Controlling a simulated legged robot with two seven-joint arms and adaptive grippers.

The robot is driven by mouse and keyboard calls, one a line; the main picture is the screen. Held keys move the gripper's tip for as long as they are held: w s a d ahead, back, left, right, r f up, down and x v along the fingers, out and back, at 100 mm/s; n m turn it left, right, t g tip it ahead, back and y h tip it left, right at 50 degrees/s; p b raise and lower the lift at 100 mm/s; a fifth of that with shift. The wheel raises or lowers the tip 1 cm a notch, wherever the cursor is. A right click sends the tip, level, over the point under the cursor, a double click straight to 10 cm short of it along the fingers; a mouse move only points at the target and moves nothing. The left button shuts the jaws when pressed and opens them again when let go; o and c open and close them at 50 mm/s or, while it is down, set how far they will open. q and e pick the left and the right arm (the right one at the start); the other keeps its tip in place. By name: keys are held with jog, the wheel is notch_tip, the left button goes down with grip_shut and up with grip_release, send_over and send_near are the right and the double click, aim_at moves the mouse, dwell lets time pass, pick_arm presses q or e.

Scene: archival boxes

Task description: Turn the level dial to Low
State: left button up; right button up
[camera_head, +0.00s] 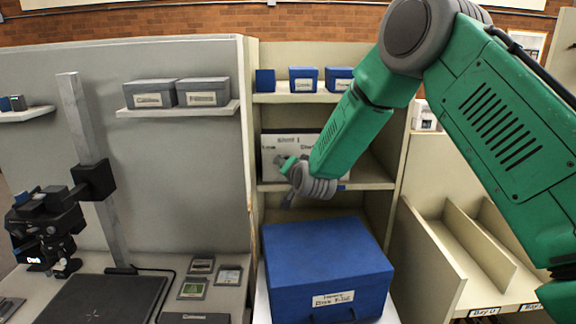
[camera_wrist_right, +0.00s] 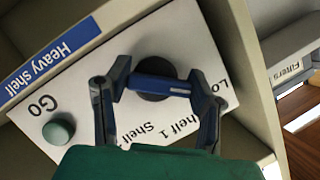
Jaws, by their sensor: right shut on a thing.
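The level dial (camera_wrist_right: 152,96) is a dark round knob with a blue bar (camera_wrist_right: 160,84) across it, on a white control panel (camera_wrist_right: 75,105). My right gripper (camera_wrist_right: 159,82) is shut on the bar, with one finger at each end. Part of a "Lo" label shows beside the right finger, and "Shelf 1" lettering shows below, partly covered by the gripper. I cannot tell which mark the dial points to. In the head view the panel (camera_head: 310,142) stands in the middle shelf bay, and my right gripper (camera_head: 289,165) is in front of it, hiding the dial. My left gripper is not in view.
A round grey-green button (camera_wrist_right: 58,131) marked "GO" is left of the dial. A large blue box (camera_head: 325,260) stands below the bay. Small blue boxes (camera_head: 303,80) sit on the shelf above.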

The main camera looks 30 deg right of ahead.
jog(key=shift+s+a+f, duration=0.15)
jog(key=shift+f, duration=0.3)
jog(key=o, duration=1.1)
jog(key=shift+o, duration=0.4)
jog(key=shift+r, duration=0.15)
jog(key=shift+r, duration=0.1)
jog(key=v, duration=1.1)
jog(key=shift+s+a, duration=0.15)
jog(key=shift+s, duration=0.05)
